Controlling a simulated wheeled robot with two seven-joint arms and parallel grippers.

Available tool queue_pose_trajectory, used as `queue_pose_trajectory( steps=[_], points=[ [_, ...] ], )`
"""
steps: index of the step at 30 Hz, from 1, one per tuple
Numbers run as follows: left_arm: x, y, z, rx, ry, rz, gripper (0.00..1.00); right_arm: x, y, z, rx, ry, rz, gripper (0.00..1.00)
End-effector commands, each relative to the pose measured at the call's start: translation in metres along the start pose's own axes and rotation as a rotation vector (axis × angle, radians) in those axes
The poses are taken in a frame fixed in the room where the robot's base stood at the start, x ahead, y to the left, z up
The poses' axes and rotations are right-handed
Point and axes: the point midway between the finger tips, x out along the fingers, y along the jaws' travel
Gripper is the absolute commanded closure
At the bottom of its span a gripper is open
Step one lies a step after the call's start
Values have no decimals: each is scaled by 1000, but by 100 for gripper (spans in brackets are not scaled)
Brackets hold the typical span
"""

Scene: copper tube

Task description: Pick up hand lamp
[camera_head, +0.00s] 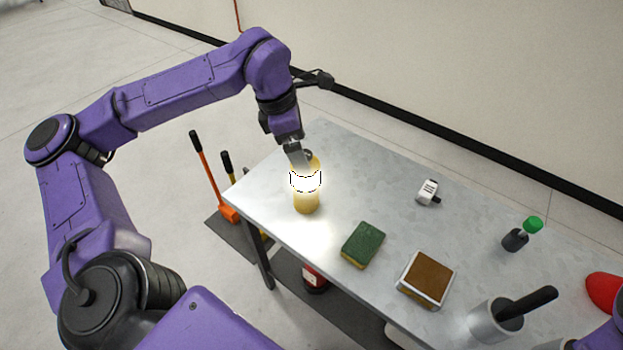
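The hand lamp (306,201) is a yellow, lit cylinder standing upright near the left end of the grey table. A bright white band glows around its middle. My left gripper (300,162) reaches down from above to the lamp's top, and its fingers overlap the top in the picture. The fingers partly hide the lamp's upper end, and I cannot tell whether they are closed on it. A small piece of my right arm shows at the lower right corner; its gripper is out of view.
On the table (385,178) are a green sponge (363,245), a brown-topped block (427,279), a small white device (428,192), a green-topped item (532,226), a metal cup with a black handle (494,322) and a red object (604,291). Orange-handled tools (212,180) stand beyond the left edge.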

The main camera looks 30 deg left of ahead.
Motion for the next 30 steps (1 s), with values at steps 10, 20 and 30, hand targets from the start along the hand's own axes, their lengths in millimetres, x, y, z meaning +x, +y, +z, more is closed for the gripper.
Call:
queue_pose_trajectory(
  steps=[10, 20, 30],
  points=[
    [50, 2, -4, -6, 3, -1, 2, -3, 0, -1, 0, 0, 0, 100],
    [74, 3, -3, -4, -1, 3, 2, -3, 0, -1, 0, 0, 0, 100],
    [74, 3, -2, -4, -1, 2, 92, -3, 0, -1, 0, 0, 0, 100]
  ],
)
